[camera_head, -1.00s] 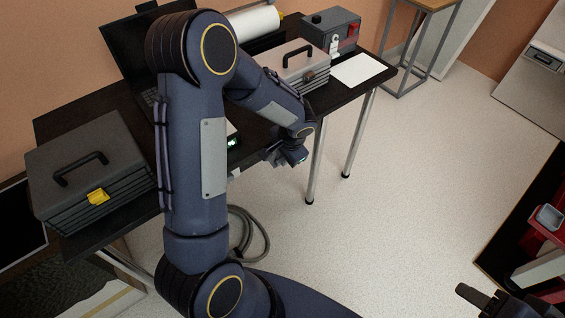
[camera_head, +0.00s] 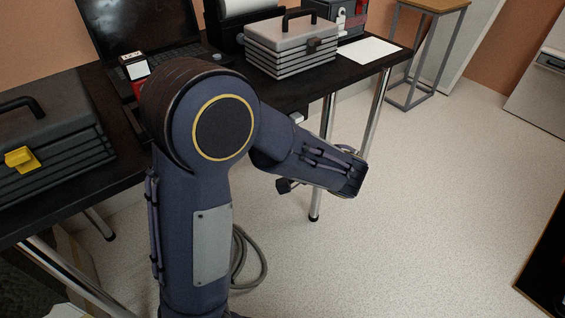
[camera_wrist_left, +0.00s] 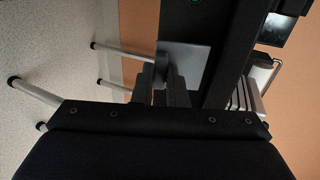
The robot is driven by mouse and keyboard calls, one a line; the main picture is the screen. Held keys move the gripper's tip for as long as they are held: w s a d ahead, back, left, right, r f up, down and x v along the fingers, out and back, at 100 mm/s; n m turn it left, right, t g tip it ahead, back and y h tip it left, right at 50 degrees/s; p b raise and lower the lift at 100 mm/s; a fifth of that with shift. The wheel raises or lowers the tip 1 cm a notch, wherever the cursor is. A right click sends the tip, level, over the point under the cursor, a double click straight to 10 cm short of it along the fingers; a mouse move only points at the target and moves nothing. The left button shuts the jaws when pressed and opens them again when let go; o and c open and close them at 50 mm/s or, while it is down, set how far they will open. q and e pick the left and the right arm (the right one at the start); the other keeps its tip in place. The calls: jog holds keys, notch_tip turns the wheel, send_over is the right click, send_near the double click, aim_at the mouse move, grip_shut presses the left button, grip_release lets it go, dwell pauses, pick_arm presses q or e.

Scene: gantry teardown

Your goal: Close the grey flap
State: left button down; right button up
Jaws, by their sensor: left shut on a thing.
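The grey flap looks to be the flat grey panel (camera_wrist_left: 188,57) in the left wrist view, beside a dark edge. My left gripper (camera_wrist_left: 163,75) is shut on it at the panel's near edge; the exact grip is hard to see in the dark picture. In the head view my left arm covers the area, and its gripper is mostly hidden behind the forearm. I cannot make out the flap surely in the head view. My right gripper is in neither view.
The dark table (camera_head: 350,58) carries a grey toolbox (camera_head: 290,52), a dark toolbox with a yellow latch (camera_head: 50,140), a laptop (camera_head: 140,30) and a white sheet (camera_head: 368,51). Metal table legs (camera_head: 372,110) stand close to my left forearm.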

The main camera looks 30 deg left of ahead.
pick_arm(q)
jog(key=shift+w+a+f+t+y+b, duration=0.15)
jog(key=shift+a+f+t+y+b, duration=0.3)
jog(key=shift+y+b, duration=0.75)
jog(key=shift+w+a+f+t+y+b, duration=0.25)
jog(key=shift+f+y+b, duration=0.35)
jog(key=shift+b, duration=1.05)
jog(key=shift+s+a+r, duration=0.1)
jog(key=shift+r, duration=0.1)
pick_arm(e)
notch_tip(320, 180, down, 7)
pick_arm(q)
jog(key=c, duration=1.4)
grip_release()
jog(key=shift+c, duration=0.2)
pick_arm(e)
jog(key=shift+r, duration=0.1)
pick_arm(q)
jog(key=p+v, duration=0.2)
jog(key=v, duration=0.5)
jog(key=shift+s+d, duration=0.15)
jog(key=shift+d, duration=0.2)
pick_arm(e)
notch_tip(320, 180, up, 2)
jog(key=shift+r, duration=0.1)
pick_arm(q)
jog(key=shift+f, duration=0.1)
